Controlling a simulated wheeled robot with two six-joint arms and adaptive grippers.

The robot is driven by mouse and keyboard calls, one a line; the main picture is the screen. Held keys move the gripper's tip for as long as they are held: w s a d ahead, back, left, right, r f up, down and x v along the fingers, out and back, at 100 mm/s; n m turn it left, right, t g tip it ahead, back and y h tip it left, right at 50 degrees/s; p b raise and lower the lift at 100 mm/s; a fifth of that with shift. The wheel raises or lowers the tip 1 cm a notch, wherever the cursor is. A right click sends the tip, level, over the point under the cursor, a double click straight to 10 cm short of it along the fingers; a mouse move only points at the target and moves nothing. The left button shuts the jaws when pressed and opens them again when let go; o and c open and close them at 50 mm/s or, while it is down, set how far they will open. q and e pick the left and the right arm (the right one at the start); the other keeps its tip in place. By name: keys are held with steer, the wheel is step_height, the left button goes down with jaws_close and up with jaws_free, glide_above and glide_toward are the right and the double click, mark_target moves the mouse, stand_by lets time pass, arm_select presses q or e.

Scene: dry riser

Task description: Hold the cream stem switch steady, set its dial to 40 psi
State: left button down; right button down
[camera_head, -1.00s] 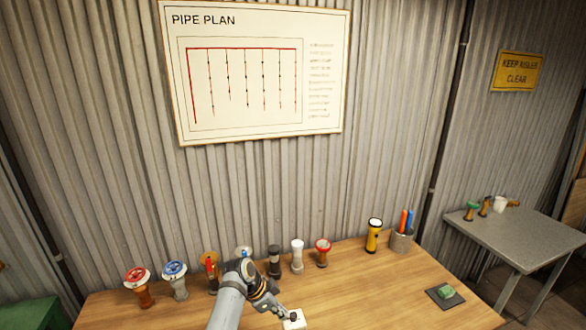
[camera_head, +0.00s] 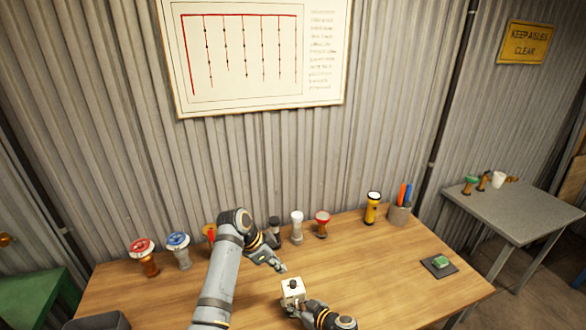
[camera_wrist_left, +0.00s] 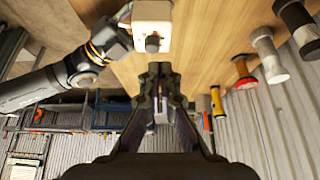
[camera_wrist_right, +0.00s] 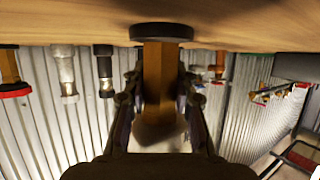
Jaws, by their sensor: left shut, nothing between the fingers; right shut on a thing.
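The cream stem switch (camera_head: 292,290) stands near the table's front, a pale box with a dark knob dial (camera_head: 292,284) on top. My right gripper (camera_head: 302,305) is shut on its brass-coloured stem (camera_wrist_right: 160,62), just under the head. A black disc base (camera_wrist_right: 161,32) sits at the table surface in the right wrist view. My left gripper (camera_head: 283,268) is shut and empty, just behind the switch and apart from it. The left wrist view shows the box (camera_wrist_left: 152,14) and knob (camera_wrist_left: 152,43) beside the left fingertips (camera_wrist_left: 160,70). The dial's marks are too small to read.
Several valves and fittings line the table's back, including a red-wheeled one (camera_head: 142,249), a blue-wheeled one (camera_head: 179,243) and a white one (camera_head: 296,228).

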mark_target(293, 284)
arm_select(q)
steer(key=shift+s+d+f, duration=0.15)
steer(key=shift+s+f, duration=0.2)
steer(key=shift+f, duration=0.65)
steer(key=shift+s+d+f, duration=0.2)
steer(key=shift+s+f, duration=0.2)
steer(key=shift+f, duration=0.65)
steer(key=shift+s+d+f, duration=0.15)
steer(key=shift+s+f, duration=0.2)
steer(key=shift+f, duration=0.65)
steer(key=shift+w+d, duration=0.2)
steer(key=shift+w+a, duration=0.1)
steer(key=shift+w+a, duration=0.2)
steer(key=shift+w, duration=0.5)
steer(key=shift+w+r, duration=0.1)
steer(key=shift+w, duration=0.05)
